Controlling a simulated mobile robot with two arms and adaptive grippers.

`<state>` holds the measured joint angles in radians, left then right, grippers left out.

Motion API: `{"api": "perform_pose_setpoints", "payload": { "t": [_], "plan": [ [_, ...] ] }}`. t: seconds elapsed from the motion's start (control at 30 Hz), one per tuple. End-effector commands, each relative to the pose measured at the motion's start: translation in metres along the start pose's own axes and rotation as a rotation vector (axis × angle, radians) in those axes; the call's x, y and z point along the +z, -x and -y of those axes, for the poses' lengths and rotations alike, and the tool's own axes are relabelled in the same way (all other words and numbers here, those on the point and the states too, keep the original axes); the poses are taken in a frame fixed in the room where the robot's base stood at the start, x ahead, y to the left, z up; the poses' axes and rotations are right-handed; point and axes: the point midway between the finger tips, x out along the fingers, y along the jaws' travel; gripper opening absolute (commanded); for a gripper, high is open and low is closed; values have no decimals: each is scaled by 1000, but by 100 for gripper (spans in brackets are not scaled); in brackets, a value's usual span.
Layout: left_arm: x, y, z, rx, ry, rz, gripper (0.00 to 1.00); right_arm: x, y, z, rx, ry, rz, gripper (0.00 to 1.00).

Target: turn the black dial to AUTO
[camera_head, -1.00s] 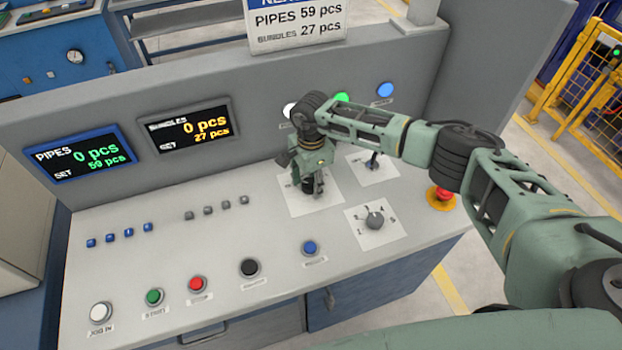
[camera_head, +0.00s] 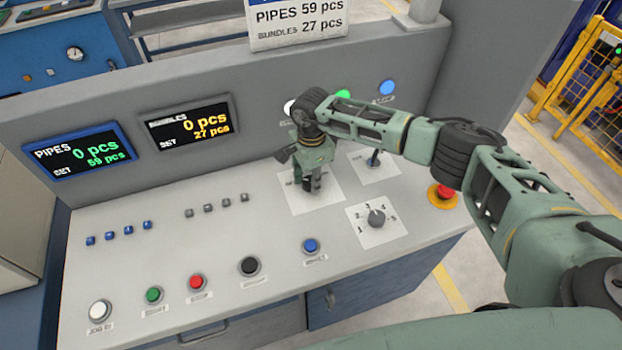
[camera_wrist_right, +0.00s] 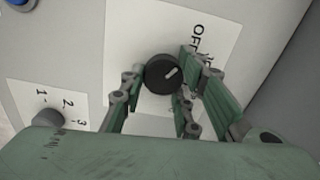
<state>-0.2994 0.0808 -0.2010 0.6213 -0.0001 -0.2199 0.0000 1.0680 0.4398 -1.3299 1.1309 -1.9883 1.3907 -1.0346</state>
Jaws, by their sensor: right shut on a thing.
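The black dial (camera_wrist_right: 164,74) sits on a white label plate, with a pale pointer mark towards its upper right in the right wrist view. "OFF" is readable on the plate above right of the dial; other lettering there is partly covered by a finger, and I cannot read AUTO. My right gripper (camera_wrist_right: 160,76) has its fingers on either side of the dial and is shut on it. In the head view my right gripper (camera_head: 313,182) points down over the plate (camera_head: 325,203) and mostly hides the dial. My left gripper is not in view.
A numbered selector knob (camera_head: 376,217) is in front and to the right. A small lever switch (camera_head: 374,160) and a red emergency button (camera_head: 443,193) stand to the right. A blue button (camera_head: 310,246) is nearer. The upright panel (camera_head: 260,95) rises close behind the gripper.

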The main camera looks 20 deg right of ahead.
Motion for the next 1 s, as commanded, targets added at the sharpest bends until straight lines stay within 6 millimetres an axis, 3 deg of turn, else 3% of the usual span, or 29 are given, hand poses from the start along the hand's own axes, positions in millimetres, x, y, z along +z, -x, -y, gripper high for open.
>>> {"api": "perform_pose_setpoints", "payload": {
  "t": [1.0],
  "plan": [
    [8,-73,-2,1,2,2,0,5,-7,-2,10,-888,-7,3]
  ]
}}
